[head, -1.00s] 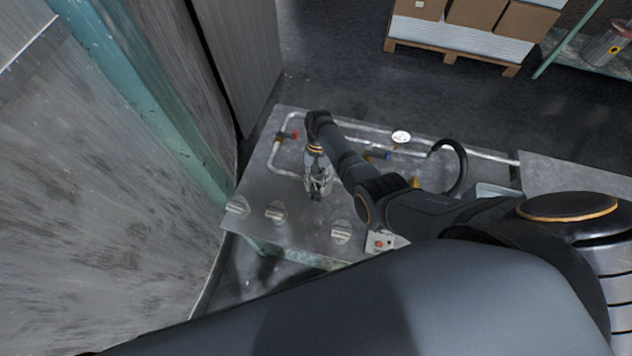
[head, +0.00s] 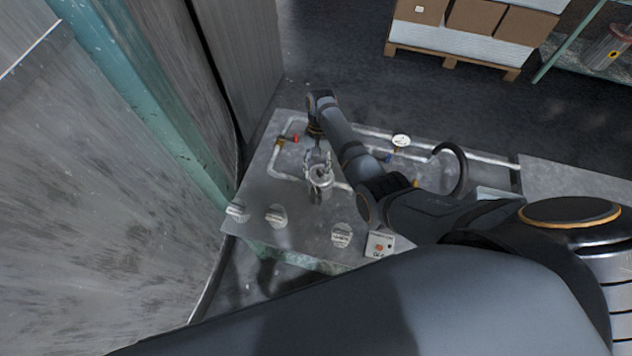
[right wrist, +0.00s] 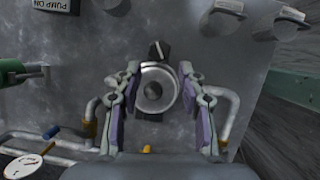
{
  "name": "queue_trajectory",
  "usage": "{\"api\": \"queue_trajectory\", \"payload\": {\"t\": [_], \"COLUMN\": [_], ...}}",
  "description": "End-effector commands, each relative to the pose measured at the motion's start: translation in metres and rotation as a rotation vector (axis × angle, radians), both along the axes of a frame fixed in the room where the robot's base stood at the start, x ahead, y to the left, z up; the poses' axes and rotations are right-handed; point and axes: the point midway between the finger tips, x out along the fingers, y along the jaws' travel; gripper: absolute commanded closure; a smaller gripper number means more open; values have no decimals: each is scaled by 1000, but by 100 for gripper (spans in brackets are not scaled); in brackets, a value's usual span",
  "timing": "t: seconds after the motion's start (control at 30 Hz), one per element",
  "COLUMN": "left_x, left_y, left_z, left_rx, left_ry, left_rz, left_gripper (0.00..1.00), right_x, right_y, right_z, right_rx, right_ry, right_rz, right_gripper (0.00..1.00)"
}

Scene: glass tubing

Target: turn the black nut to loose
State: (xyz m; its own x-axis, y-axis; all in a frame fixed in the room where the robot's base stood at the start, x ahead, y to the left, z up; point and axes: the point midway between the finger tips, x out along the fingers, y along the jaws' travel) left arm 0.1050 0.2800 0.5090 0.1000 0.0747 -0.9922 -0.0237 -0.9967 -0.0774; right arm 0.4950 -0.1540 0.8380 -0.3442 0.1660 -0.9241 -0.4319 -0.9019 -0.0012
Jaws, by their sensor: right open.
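A round metal piece (right wrist: 158,90) with a dark centre stands on the grey panel. A black part (right wrist: 158,50) with a pale mark sticks out above it in the right wrist view, and more black shows just below. I cannot tell which part is the nut. The round piece also shows in the head view (head: 321,175). My right gripper (right wrist: 159,75) is open, its purple-padded fingers on the left and right of the round piece, with small gaps visible. The gripper is also in the head view (head: 318,163). My left gripper is not in view.
The panel (head: 262,190) carries pale pipes, a red-handled valve (head: 293,138), a gauge (head: 401,141) and grey knobs (head: 276,215) along its front. A control box (head: 379,245) sits at the front edge. A wall (head: 90,190) stands close on the left.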

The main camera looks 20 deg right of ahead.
Motion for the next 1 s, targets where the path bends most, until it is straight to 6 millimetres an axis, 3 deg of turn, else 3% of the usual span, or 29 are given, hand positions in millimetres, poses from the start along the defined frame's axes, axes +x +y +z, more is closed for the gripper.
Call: {"api": "queue_trajectory", "payload": {"t": [0.1, 0.3, 1.0], "left_x": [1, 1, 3], "left_y": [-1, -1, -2], "left_z": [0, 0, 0], "left_rx": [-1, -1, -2], "left_ry": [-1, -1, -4], "left_rz": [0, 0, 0], "left_gripper": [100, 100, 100], "right_x": [10, 17, 17], "right_y": [-4, -8, -8], "right_z": [24, 45, 47], "right_rx": [0, -2, -1], "right_ry": [-3, -1, 0], "right_rz": [0, -1, 0], "right_gripper": [60, 60, 60]}}
